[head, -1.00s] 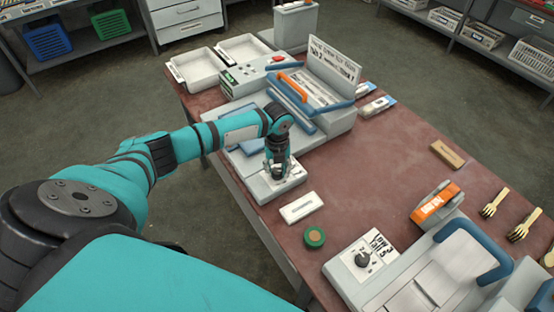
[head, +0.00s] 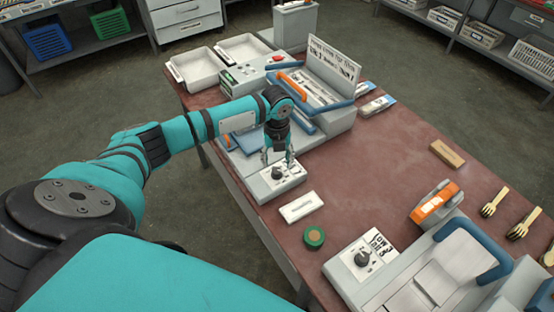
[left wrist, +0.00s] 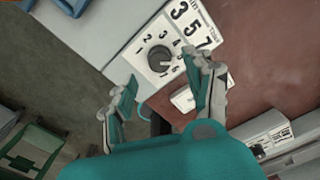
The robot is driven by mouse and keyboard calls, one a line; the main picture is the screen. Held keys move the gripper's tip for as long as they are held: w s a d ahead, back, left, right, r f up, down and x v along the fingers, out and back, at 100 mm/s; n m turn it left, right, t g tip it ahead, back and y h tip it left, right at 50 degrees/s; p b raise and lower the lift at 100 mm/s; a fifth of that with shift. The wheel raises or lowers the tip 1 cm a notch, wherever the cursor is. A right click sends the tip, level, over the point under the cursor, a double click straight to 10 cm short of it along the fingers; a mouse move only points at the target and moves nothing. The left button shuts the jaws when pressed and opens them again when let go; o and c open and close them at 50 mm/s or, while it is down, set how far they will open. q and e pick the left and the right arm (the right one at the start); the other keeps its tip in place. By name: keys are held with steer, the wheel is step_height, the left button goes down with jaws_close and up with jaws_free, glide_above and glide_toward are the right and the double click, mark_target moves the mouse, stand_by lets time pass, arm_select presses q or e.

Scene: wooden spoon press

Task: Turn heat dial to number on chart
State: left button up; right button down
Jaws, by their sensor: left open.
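The heat dial (head: 277,172) is a dark round knob on a white plate at the near corner of the grey press. In the left wrist view the dial (left wrist: 159,59) shows with numbers around it; I cannot surely tell its setting. A white number card (left wrist: 194,24) beside it shows 3, 5 and 7, with smaller words unreadable. My left gripper (head: 278,162) is open above the dial, pointing down. In the left wrist view its fingers (left wrist: 160,76) are spread apart, with nothing between them. My right gripper is out of view.
A white block (head: 301,206) and a green round tin (head: 314,237) lie near the dial. A second dial (head: 362,258) stands on another machine at the right. A lettered sign (head: 333,60) rises behind the press. The red tabletop's middle is mostly clear.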

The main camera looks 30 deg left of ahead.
mark_target(277, 170)
arm_select(q)
step_height(277, 170, up, 7)
steer(key=shift+r, duration=0.15)
stand_by(0.5)
